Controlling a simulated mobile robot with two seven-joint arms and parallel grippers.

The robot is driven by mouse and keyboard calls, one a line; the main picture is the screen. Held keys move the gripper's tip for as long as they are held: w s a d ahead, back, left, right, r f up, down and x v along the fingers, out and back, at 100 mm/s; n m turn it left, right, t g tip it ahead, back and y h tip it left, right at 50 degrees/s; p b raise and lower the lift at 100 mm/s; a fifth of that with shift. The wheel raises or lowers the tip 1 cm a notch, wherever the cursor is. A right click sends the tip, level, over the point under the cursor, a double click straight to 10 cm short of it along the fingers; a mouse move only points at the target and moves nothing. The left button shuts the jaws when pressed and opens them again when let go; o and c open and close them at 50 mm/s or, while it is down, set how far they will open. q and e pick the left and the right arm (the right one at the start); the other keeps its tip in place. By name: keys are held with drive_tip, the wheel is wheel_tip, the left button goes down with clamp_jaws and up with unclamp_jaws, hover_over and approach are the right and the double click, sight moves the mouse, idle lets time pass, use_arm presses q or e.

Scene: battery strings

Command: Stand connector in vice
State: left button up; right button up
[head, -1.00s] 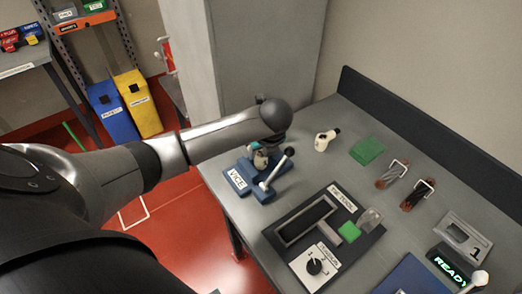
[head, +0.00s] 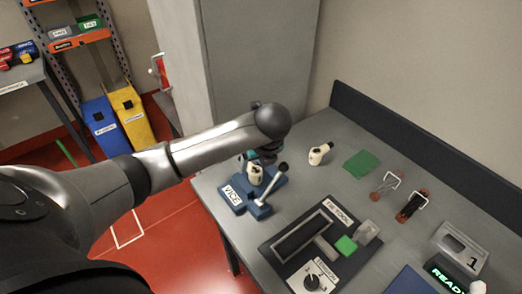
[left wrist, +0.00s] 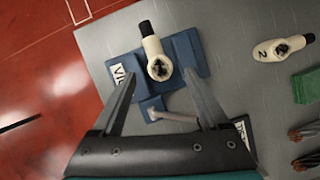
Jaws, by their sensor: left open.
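A cream connector (head: 255,175) with a black end is at the blue vice (head: 262,211), between its blocks. In the left wrist view the connector (left wrist: 152,47) shows its round dark face toward the camera, over the blue vice (left wrist: 196,50). My left gripper (left wrist: 160,74) is open, with its fingers on either side of the connector's near end and apart from it. In the head view my left gripper (head: 262,154) is just above the connector, its fingers mostly hidden by the wrist. My right gripper is not in view.
A second cream connector (head: 319,154), marked 2 in the left wrist view (left wrist: 275,48), lies on the grey bench beside a green pad (head: 361,161). The vice lever (head: 271,190) rises close to the gripper. A dark tester panel (head: 283,260) lies nearer the front.

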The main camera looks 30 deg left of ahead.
use_arm(q)
drive_tip(key=v, duration=0.7)
drive_tip(key=shift+r, duration=0.35)
drive_tip(key=shift+d, duration=0.1)
idle(0.6)
